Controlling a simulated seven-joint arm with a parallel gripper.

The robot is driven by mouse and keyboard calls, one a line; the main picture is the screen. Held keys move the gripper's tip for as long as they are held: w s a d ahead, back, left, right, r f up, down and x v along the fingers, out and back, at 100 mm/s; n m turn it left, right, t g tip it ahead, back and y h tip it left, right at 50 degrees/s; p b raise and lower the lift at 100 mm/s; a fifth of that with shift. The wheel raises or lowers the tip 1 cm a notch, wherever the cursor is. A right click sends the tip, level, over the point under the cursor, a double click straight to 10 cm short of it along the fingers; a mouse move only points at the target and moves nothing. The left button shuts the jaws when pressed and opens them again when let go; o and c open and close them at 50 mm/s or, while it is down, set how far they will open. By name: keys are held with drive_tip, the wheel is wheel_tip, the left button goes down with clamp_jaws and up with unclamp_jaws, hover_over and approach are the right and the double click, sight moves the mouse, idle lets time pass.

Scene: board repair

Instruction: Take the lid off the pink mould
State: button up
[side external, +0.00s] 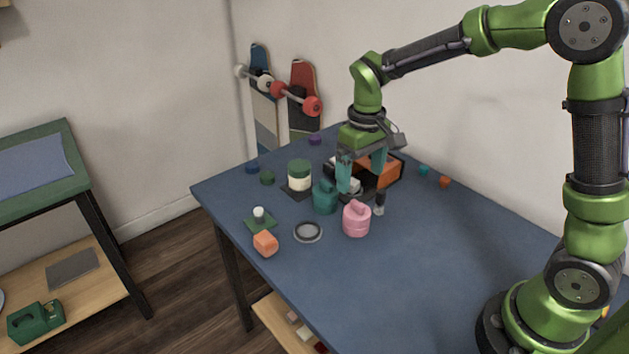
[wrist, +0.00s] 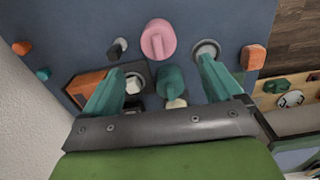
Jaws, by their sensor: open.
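The pink mould (side external: 356,226) stands upright on the blue table, with a pink lid (side external: 355,208) with a raised grip bar on top. In the wrist view the pink lid (wrist: 158,38) shows from above, beyond the fingertips. My gripper (side external: 362,182) is open, above the table and behind the pink mould in the side view, near the black tray. In the wrist view my gripper (wrist: 160,66) has its teal fingers spread wide, with nothing held between them. A similar teal mould (side external: 325,199) stands just left of the fingers; it also shows between them in the wrist view (wrist: 170,80).
A black tray with an orange block (side external: 387,172) lies behind the gripper. A small black-and-white cylinder (side external: 379,204) stands close right of the pink mould. A grey ring-shaped dish (side external: 307,232), an orange block (side external: 265,243) and a green-lidded jar (side external: 299,176) lie leftward. The front table is clear.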

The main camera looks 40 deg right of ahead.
sight(358, 203)
wheel_tip(358, 203, down, 10)
drive_tip(key=shift+w+d+r, duration=0.1)
drive_tip(key=shift+d+r, duration=0.05)
idle(0.3)
drive_tip(key=c, duration=1.1)
